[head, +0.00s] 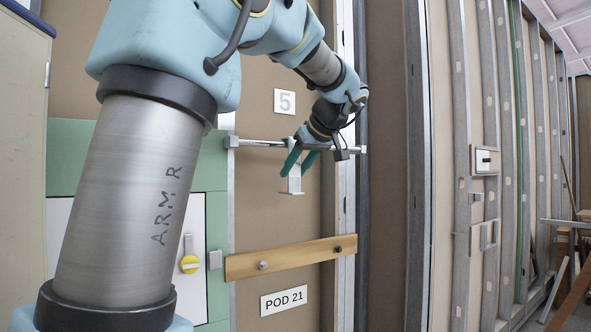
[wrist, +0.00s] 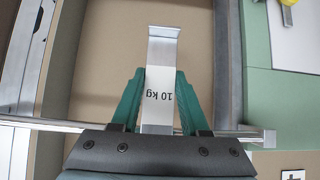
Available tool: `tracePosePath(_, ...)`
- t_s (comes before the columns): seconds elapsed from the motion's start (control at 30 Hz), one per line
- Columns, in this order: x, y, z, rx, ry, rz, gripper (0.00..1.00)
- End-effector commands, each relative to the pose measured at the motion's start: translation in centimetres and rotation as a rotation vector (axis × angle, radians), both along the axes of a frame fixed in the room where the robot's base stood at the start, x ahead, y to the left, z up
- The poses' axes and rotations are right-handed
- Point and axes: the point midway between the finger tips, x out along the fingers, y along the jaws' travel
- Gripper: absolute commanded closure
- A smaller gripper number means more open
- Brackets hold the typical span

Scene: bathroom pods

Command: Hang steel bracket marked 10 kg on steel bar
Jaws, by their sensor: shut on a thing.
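The steel bracket (wrist: 163,60) is a pale plate with a bent lip, marked "10 kg", upside down in the wrist view. My gripper (wrist: 160,88) is shut on it, one green finger on each side. In the head view my gripper (head: 297,163) holds the bracket (head: 294,184) upright at the steel bar (head: 262,143), its flat foot below the bar. The bar runs level across the wall panel between end mounts; it also shows in the wrist view (wrist: 52,124). The bracket's upper end is hidden by my gripper, so I cannot tell whether it hooks over the bar.
A wooden rail (head: 290,258) is bolted below the bar, above a "POD 21" sign (head: 284,301). A "5" sign (head: 285,102) is above the bar. A white door with a yellow knob (head: 189,264) is at the left. Metal studs (head: 462,150) stand at the right.

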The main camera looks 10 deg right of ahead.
Motion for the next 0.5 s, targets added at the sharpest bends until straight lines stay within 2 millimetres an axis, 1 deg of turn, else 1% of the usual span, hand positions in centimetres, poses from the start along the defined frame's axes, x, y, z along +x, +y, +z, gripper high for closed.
tracePosePath(0.03,0.01,0.00,0.06,0.000,-0.001,-0.001,0.53)
tracePosePath(0.3,0.00,0.00,0.03,0.000,0.000,0.000,0.23)
tracePosePath(0.33,0.00,0.00,0.02,0.000,0.000,0.000,0.20)
tracePosePath(0.5,0.00,0.00,0.00,0.000,0.000,0.000,0.20)
